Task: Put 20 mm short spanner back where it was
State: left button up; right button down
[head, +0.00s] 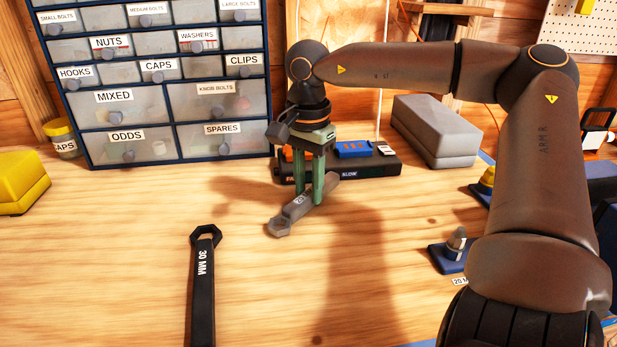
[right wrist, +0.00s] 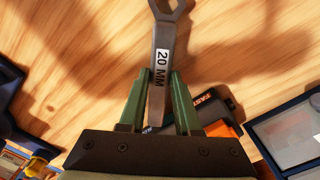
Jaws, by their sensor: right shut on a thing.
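A short grey spanner (head: 288,216) with a 20 MM label shows in the head view low over the middle of the bench. My right gripper (head: 312,198) points down and is shut on it. In the right wrist view the spanner (right wrist: 162,62) runs between the green fingers (right wrist: 159,88), its open jaw end pointing away from the gripper. I cannot tell whether it touches the bench. A blue holder (head: 441,259) with a grey peg stands at the right, beside a label (head: 460,281) reading "20 M", the rest hidden by my arm. My left gripper is not in view.
A black 30 MM spanner (head: 203,290) lies at front centre-left. A drawer cabinet (head: 177,133) and a dark unit marked SLOW (head: 378,163) stand behind the gripper. A grey box (head: 436,128) is at back right, a yellow box (head: 20,180) at left. The bench between is clear.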

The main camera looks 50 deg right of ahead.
jog(key=shift+f, duration=0.3)
jog(key=c, duration=0.5)
grip_release()
